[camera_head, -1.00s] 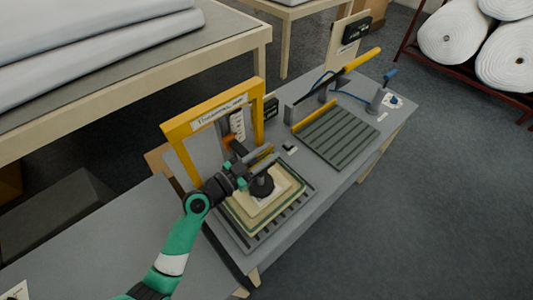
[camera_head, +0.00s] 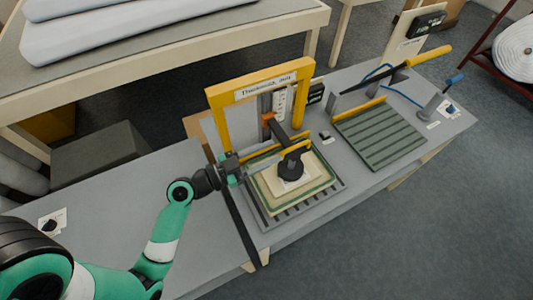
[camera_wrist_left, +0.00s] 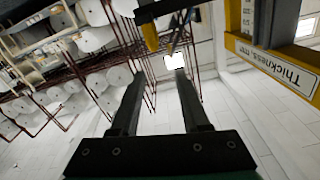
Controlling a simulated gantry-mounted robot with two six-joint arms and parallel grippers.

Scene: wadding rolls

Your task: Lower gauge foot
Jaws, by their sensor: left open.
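The thickness gauge's yellow frame (camera_head: 218,118) stands over a stack of pale and green wadding layers (camera_head: 316,187) on a slatted base. The dark round gauge foot (camera_head: 290,170) is low over a white patch on the stack and seems to rest on it; contact is hard to tell. A dark arm and an orange part (camera_head: 268,118) are above it. My left gripper (camera_head: 244,164) is at the left side of the frame, left of the foot. In the left wrist view its two fingers (camera_wrist_left: 158,82) are apart with nothing between them. My right gripper is not in view.
A green ribbed board (camera_head: 378,136) with a yellow-handled lever (camera_head: 428,57) is to the right on the grey bench. White rolls (camera_head: 515,50) lie on a rack at the right. The left part of the bench (camera_head: 115,205) is mostly clear.

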